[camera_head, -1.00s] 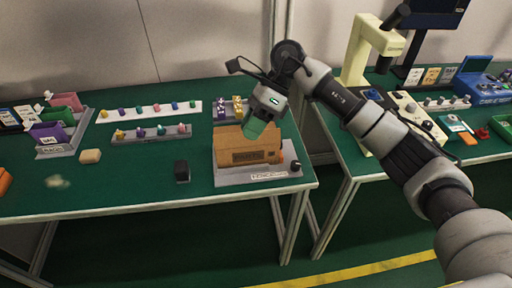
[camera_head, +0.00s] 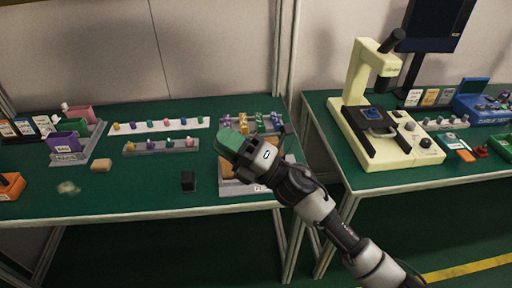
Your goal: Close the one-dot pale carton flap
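A tan carton (camera_head: 226,170) sits on a grey base plate (camera_head: 232,190) at the right front of the left green table. My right gripper (camera_head: 228,144), with green finger pads, is in front of it in the picture and hides most of the carton, including its flaps. No dot marks can be made out. The pads lie close together in the picture, and I cannot tell whether they are open or shut, or whether they touch the carton. My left gripper is not in view.
Strips of small coloured pieces (camera_head: 160,146) and a black block (camera_head: 187,180) are left of the carton. Bins (camera_head: 62,147) stand further left. A cream microscope-like machine (camera_head: 385,150) stands on the right table, across a gap. Bare green tabletop lies around the black block.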

